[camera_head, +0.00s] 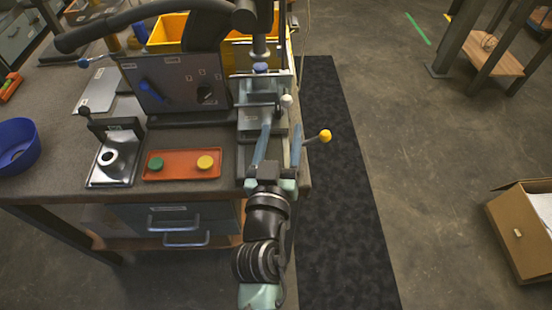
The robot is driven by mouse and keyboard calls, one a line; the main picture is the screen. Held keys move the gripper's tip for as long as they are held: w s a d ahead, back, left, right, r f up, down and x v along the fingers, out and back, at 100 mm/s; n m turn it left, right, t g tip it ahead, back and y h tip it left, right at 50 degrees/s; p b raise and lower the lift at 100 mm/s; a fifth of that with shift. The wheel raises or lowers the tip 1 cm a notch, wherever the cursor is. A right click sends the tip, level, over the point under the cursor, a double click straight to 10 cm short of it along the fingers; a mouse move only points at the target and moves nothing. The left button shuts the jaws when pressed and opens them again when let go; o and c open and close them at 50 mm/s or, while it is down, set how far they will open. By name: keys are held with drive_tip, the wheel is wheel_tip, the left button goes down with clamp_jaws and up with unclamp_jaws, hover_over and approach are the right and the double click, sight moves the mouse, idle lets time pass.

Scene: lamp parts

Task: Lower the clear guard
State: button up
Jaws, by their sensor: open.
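A small press-like fixture (243,118) stands at the right end of the workbench, with a see-through panel about it that looks like the clear guard (250,88). The guard's edges are hard to make out, and I cannot tell how high it is raised. A white ball knob (287,100) sits on the fixture's right side. A lever with a yellow ball (325,136) sticks out to the right. My gripper (280,132) points away from me at the fixture's front right. Its two bluish fingers are spread, with nothing clearly held, and partly hide the fixture.
An orange tray (180,174) with a green and a yellow disc lies left of my gripper. A small stand (112,165), a dark upright panel (175,88) and a blue bowl (18,146) are further left. A dark floor mat (340,220) runs along the bench's right.

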drive_tip(key=s+a, duration=0.1)
drive_tip(key=s, duration=0.5)
drive_tip(key=shift+b, duration=0.45)
drive_tip(key=shift+a, duration=0.1)
